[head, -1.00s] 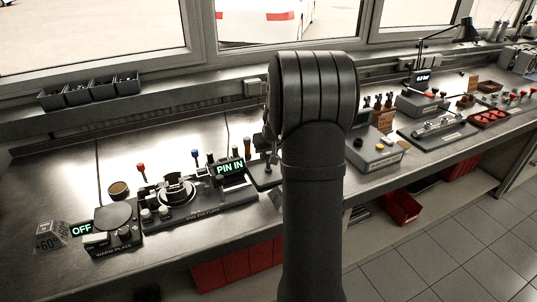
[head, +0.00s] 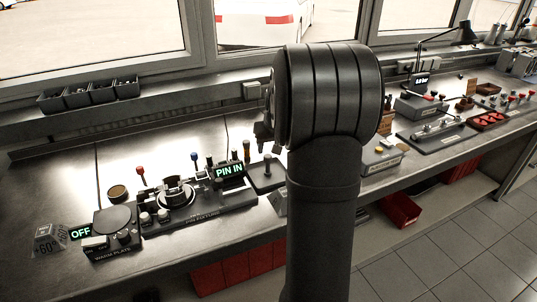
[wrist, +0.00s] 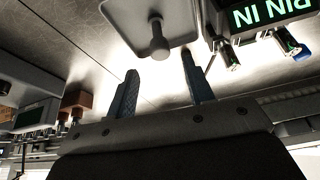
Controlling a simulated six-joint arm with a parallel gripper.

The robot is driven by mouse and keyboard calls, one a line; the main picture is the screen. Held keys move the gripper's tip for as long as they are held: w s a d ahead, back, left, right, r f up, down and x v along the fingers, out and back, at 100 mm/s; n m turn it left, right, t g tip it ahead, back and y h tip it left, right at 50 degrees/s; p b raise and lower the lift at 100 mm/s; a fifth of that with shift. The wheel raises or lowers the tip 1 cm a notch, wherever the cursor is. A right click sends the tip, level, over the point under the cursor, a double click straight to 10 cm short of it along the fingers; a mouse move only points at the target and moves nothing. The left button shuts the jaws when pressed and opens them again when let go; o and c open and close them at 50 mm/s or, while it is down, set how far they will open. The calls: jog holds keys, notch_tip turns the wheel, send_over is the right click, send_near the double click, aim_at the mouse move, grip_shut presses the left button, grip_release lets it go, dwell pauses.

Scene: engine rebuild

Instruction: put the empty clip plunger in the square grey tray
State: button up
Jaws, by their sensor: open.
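A square grey tray (head: 264,185) lies on the bench right of the pin fixture. A grey plunger-like piece with a rounded knob (head: 267,160) stands upright on it; I take it for the clip plunger. In the wrist view the tray (wrist: 120,14) and the plunger (wrist: 157,42) show at the top, the plunger just beyond my fingertips. My gripper (wrist: 160,78) is open, its two blue-grey fingers apart with nothing between them. In the head view my arm hides most of the gripper.
The pin fixture (head: 190,205) with its lit PIN IN sign (head: 229,170) stands left of the tray. A warm plate (head: 112,220) with an OFF sign is farther left. Grey bins (head: 90,95) sit on the back ledge. The bench behind the fixture is mostly clear.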

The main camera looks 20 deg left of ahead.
aim_at(267, 155)
jog(key=v, duration=0.5)
jog(key=x, duration=1.2)
jog(key=shift+f, duration=0.25)
notch_tip(267, 155, up, 3)
jog(key=shift+f, duration=0.1)
jog(key=shift+r, duration=0.65)
